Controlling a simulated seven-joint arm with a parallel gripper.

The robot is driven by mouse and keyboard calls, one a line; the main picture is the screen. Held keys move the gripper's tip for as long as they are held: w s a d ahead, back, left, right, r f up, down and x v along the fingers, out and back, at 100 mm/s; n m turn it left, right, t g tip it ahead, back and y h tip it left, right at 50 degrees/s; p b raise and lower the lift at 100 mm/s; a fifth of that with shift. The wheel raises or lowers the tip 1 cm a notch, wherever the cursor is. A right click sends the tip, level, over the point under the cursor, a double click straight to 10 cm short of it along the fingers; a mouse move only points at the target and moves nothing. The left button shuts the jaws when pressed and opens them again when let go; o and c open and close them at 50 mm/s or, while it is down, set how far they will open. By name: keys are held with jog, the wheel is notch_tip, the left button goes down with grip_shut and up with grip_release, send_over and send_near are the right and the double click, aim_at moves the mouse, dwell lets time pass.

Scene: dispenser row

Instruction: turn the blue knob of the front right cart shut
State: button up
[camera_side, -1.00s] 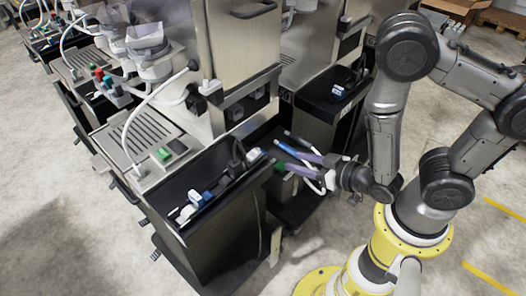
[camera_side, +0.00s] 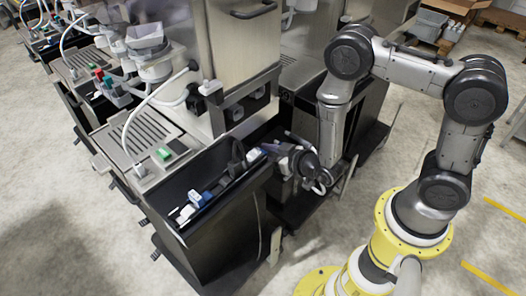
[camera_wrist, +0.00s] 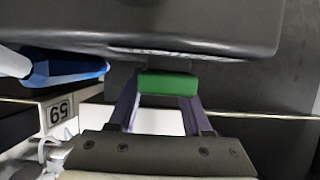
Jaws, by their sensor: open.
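A blue knob-like part (camera_wrist: 66,73) shows at the left of the wrist view, beside a white piece. I cannot tell how far it is turned. My gripper (camera_side: 279,149) is at the right side of the near cart (camera_side: 212,240) in the side view. It also shows in the wrist view (camera_wrist: 164,103), with two purple fingers spread apart. A green block (camera_wrist: 168,84) lies at their tips, right of the blue part; I cannot tell whether they touch it.
The near cart's open black tray (camera_side: 182,228) holds several blue and white pieces. A dark panel (camera_wrist: 140,25) spans the top of the wrist view. Another cart stands behind my arm. Bare floor lies at the front.

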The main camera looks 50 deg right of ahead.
jog(key=shift+w, duration=0.1)
grip_shut()
jog(key=shift+m+h, duration=0.8)
jog(key=shift+h, duration=0.1)
grip_release()
jog(key=v, duration=1.4)
